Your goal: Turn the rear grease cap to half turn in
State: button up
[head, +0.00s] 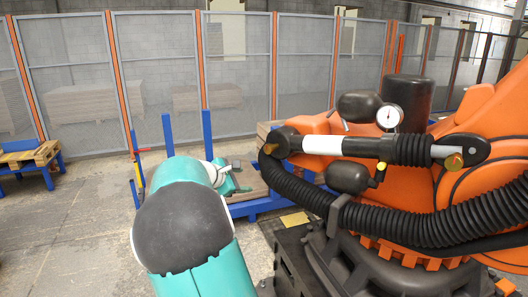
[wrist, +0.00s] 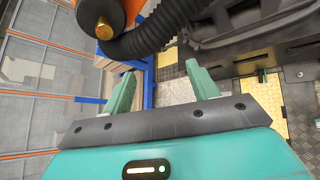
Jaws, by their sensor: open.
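Two brass grease caps sit on the ends of the white-and-black cylinder (head: 345,146) on the orange robot. One cap (head: 269,148) is at the left end and also shows at the top left of the wrist view (wrist: 104,31). The other cap (head: 454,162) is at the right end. I cannot tell from the pictures which is the rear one, nor how far either is turned. My gripper (wrist: 159,69) is open, with nothing between its teal fingers. In the head view my gripper (head: 230,178) is left of and below the left-end cap, apart from it.
A black ribbed hose (head: 400,222) curves below the cylinder, close to my gripper in the wrist view (wrist: 150,38). A dial gauge (head: 389,116) stands above the cylinder. Blue-framed stands and a mesh fence (head: 160,60) lie behind. Open floor (head: 70,230) is at left.

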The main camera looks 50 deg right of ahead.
aim_at(267, 150)
jog(key=w+d+n+h, duration=0.6)
jog(key=w+d+n, duration=0.2)
jog(key=d, duration=1.4)
jog(key=shift+s+d+r, duration=0.15)
jog(key=shift+s+d, duration=0.1)
jog(key=shift+d, duration=0.15)
jog(key=c, duration=1)
jog(key=shift+m, duration=0.3)
